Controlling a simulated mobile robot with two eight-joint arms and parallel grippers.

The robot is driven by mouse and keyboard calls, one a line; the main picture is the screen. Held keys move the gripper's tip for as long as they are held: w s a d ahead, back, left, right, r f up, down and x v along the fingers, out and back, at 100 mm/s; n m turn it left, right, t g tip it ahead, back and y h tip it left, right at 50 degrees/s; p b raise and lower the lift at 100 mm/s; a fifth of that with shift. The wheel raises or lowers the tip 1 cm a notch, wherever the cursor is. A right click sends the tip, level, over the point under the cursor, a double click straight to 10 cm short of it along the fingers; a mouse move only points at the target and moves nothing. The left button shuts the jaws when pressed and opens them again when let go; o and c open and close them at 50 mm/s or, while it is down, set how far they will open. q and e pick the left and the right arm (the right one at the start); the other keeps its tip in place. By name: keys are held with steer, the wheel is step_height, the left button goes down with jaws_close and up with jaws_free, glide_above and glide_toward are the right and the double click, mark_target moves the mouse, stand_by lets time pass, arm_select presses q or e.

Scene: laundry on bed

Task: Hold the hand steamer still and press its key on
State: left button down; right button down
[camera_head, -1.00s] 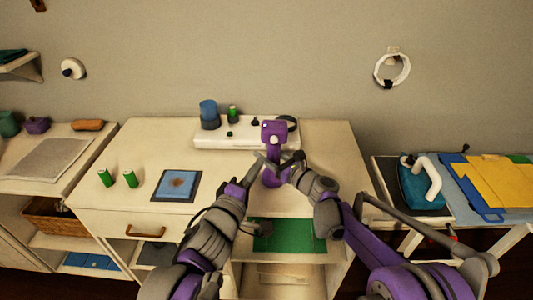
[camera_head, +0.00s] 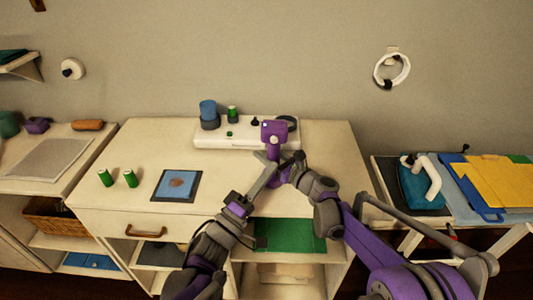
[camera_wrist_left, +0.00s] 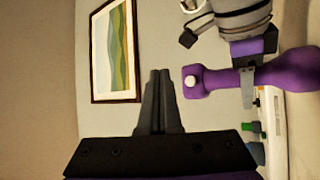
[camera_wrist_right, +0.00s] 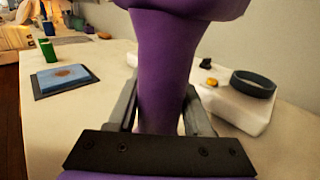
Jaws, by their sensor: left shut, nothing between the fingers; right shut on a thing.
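The hand steamer (camera_head: 274,132) is purple and stands upright over the cabinet top. My right gripper (camera_head: 284,172) is shut around its handle, and the right wrist view shows the purple handle (camera_wrist_right: 166,70) between both fingers. In the left wrist view, which is turned sideways, the steamer (camera_wrist_left: 222,82) shows a round white key (camera_wrist_left: 190,81) on its head. My left gripper (camera_head: 268,168) is shut and empty close to the steamer. Its fingertips (camera_wrist_left: 160,75) appear just beside the key in that view; whether they touch it I cannot tell.
Behind the steamer lies a white board (camera_head: 220,140) with a blue cup (camera_head: 208,110) and small items. A table with folded yellow cloth (camera_head: 490,180) stands right.

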arm_select(q)
glide_toward(281, 133)
steer(key=shift+h, duration=0.3)
steer(key=shift+x, duration=2.05)
steer(key=shift+d, duration=0.2)
steer(key=shift+w, duration=0.35)
stand_by(0.4)
steer(key=shift+s, duration=0.45)
